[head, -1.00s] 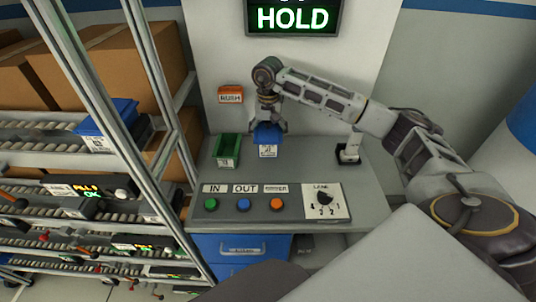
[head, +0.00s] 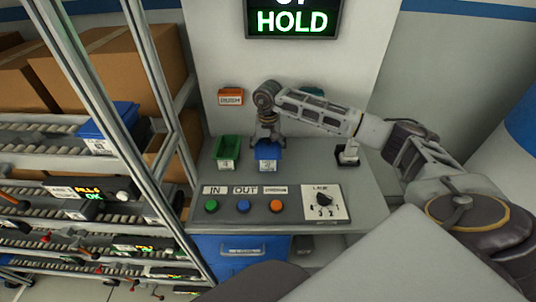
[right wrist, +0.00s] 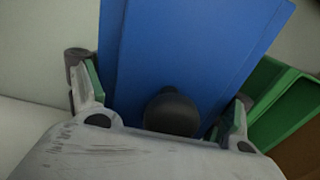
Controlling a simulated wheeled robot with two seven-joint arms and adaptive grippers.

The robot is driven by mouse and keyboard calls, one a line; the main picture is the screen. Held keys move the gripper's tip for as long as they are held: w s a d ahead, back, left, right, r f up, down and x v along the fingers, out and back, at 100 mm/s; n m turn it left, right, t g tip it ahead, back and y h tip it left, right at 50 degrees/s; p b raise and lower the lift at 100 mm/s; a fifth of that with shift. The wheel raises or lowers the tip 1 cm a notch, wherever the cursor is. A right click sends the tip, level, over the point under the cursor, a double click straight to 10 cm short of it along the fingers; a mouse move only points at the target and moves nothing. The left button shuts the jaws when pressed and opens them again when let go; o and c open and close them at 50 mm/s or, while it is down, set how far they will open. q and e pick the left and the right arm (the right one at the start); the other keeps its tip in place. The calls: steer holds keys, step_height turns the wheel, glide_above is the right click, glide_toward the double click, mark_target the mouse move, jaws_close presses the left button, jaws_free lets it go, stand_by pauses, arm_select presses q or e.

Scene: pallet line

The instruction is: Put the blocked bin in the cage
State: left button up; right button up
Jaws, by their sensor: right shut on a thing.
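My right gripper (head: 268,141) is shut on a small blue bin (head: 267,155) at the grey console top, just right of a small green bin (head: 226,150). The blue bin has a white label on its front, and it appears to be on or just above the console. In the right wrist view, the blue bin (right wrist: 190,50) fills the space between my fingers (right wrist: 165,110), with the green bin (right wrist: 285,100) beside it at the right. Another blue bin (head: 108,125) with a white label sits on the rack's upper roller lane. I cannot identify a cage. My left gripper is out of view.
The console (head: 350,205) has green, blue and orange buttons (head: 243,206) and a lane dial (head: 324,200). A screen (head: 292,20) above reads HOLD. A roller rack (head: 60,210) with metal posts and cardboard boxes (head: 125,60) stands at the left. A blue drawer (head: 242,248) is below.

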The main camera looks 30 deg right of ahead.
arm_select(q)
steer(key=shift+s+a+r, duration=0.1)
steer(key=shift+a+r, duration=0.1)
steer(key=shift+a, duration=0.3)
arm_select(e)
steer(key=shift+f, duration=1.25)
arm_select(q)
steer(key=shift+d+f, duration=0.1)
arm_select(e)
steer(key=shift+f, duration=0.15)
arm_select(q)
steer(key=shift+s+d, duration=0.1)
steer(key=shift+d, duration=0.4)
arm_select(e)
steer(key=o, duration=1.9)
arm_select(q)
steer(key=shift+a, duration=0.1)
